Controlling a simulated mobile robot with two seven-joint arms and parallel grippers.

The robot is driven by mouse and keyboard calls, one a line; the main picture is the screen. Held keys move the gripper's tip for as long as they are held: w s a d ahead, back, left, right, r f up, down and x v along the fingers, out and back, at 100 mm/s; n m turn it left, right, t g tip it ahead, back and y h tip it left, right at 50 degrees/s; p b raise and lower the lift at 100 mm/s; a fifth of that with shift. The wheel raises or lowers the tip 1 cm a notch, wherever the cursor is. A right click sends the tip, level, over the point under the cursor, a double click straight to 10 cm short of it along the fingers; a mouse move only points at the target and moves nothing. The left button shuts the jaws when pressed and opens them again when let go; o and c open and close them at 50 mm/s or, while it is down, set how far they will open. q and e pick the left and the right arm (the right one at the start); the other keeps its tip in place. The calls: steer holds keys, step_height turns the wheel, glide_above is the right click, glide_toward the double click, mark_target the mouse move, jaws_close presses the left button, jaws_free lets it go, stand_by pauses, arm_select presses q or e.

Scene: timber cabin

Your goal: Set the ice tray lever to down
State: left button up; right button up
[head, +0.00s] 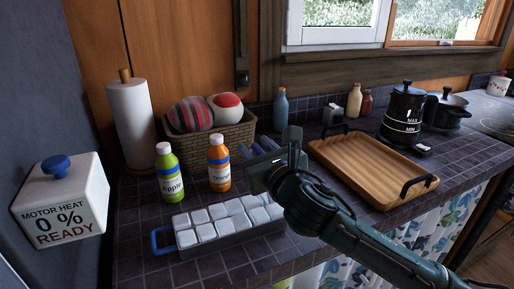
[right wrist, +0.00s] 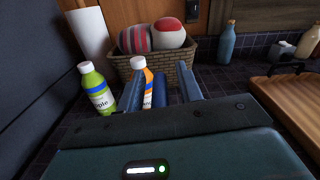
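The ice tray (head: 238,243) lies on the dark tiled counter, filled with several white cubes. A blue loop-shaped handle (head: 156,241) sticks out at its left end; I cannot tell whether it is the lever. My right gripper (head: 263,147) is above and behind the tray's right part, fingers pointing at the basket. In the right wrist view its fingers (right wrist: 162,75) are apart. A blue upright piece (right wrist: 161,88) shows between them; I cannot tell what it belongs to or whether it is touched. The tray is not visible in that view. My left gripper is not in view.
Behind the tray stand a green apple bottle (head: 168,173), an orange bottle (head: 218,163), a paper roll (head: 132,125) and a basket (head: 240,137) of balls. A wooden tray (head: 365,170) lies to the right, near a black kettle (head: 402,115). A white box (head: 62,200) shows at the left.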

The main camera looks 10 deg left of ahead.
steer(key=shift+c, duration=0.5)
jaws_close()
